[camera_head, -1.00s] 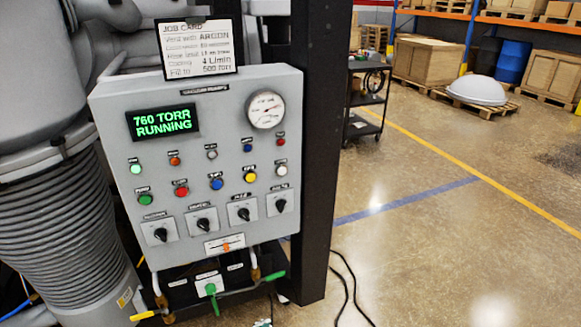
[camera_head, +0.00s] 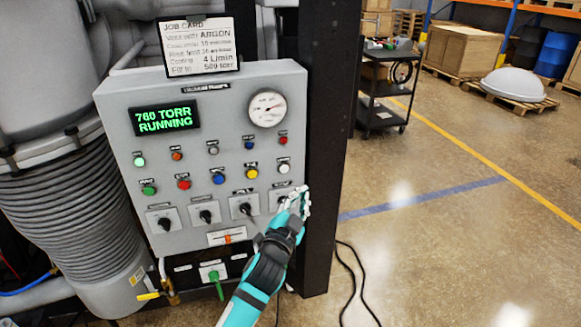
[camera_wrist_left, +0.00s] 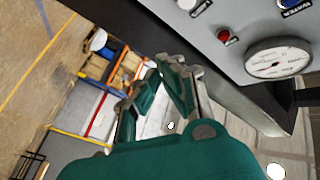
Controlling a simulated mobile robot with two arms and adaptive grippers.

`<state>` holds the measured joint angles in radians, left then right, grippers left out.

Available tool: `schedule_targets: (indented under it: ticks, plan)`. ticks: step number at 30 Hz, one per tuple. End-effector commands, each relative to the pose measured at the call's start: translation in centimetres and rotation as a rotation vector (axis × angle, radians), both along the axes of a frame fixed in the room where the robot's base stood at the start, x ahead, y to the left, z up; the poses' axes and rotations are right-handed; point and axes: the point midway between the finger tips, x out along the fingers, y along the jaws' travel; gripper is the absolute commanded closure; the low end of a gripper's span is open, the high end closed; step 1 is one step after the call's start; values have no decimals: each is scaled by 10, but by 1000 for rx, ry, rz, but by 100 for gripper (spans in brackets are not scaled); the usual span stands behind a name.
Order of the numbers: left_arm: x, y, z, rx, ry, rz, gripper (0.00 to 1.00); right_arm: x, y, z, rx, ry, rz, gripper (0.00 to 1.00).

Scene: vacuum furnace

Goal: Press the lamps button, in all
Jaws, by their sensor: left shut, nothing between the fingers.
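The grey control panel (camera_head: 225,130) stands in front of me in the head view. Its lower button row runs green, red, blue, yellow and white; the small labels are too blurred to read surely. The white button (camera_head: 284,169) is at the right end of this row. My left gripper (camera_head: 301,196) is shut and empty, at the panel's lower right edge, below and right of the white button. It covers part of the rightmost rotary switch. In the left wrist view the gripper fingers (camera_wrist_left: 160,85) show beside the panel's edge, with a red lamp (camera_wrist_left: 224,37) nearby.
The green display (camera_head: 163,118) reads 760 TORR RUNNING. A pressure gauge (camera_head: 267,108) is at the panel's upper right and a job card (camera_head: 199,46) on top. A dark post (camera_head: 328,150) stands right of the panel.

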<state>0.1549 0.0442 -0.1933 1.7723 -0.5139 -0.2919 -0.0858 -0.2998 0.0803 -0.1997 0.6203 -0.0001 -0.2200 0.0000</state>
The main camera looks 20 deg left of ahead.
Motion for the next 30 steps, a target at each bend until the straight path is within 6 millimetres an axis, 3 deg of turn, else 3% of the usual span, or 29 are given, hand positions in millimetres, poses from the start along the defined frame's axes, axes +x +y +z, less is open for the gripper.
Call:
schedule_targets:
  ticks: [16, 30]
  plan:
    - [6, 4, 5, 3, -9, 1, 100, 0, 3, -1, 3, 1, -1, 100]
    - [57, 38, 4, 4, -9, 1, 100, 0, 2, -11, 3, 1, -1, 100]
